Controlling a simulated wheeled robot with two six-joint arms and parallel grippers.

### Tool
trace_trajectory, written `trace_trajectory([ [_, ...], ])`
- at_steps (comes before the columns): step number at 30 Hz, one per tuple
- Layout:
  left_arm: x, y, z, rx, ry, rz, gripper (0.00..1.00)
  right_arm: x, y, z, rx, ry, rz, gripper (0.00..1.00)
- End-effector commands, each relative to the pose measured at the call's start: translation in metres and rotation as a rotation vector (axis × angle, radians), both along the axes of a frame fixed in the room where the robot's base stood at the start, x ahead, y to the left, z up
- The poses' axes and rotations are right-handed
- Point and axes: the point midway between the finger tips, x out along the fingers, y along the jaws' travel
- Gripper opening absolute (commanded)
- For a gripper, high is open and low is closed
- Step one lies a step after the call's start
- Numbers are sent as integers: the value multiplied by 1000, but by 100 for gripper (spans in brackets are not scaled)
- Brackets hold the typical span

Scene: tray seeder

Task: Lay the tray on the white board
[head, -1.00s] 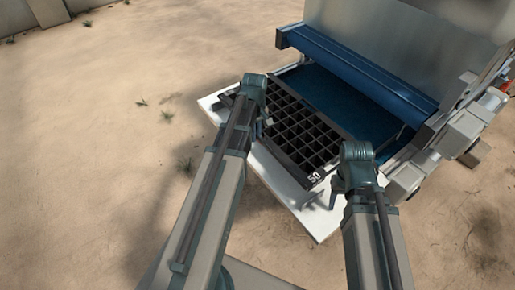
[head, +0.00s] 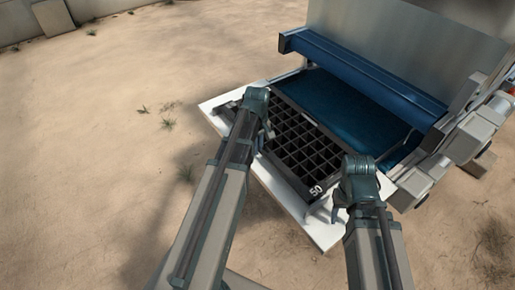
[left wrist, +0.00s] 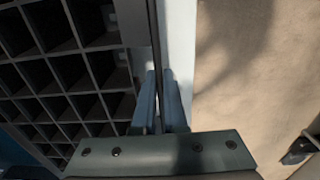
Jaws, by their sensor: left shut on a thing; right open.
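The black tray (head: 297,146), a grid of square cells marked "50", is over the white board (head: 213,107) beside the blue belt. I cannot tell whether it rests fully on the board. My left gripper (head: 268,128) is at the tray's left side. In the left wrist view its fingers (left wrist: 161,100) are shut on the tray's thin rim, with the cells (left wrist: 75,68) to the left and a strip of white board (left wrist: 181,35) to the right. My right gripper (head: 339,214) is open by the tray's "50" corner, above the board. Its far finger is partly hidden.
The seeder's blue belt (head: 345,112) lies right behind the tray, under a blue crossbar (head: 360,75). Grey machine parts (head: 463,137) stand at the right. Open sandy ground (head: 90,130) is on the left.

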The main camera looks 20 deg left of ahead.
Motion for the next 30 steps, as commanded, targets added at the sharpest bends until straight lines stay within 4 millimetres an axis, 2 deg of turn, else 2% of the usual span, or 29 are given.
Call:
trace_trajectory([
  [1,0,0,-2,0,0,0,11,0,0,-2,0,0,0,50],
  [6,0,0,-1,0,0,0,39,0,0,-1,0,0,0,50],
  [20,0,0,5,0,0,0,39,0,0,5,0,0,0,50],
  [26,0,0,24,0,0,0,39,0,0,24,0,0,0,50],
  [30,0,0,44,0,0,0,39,0,0,44,0,0,0,50],
])
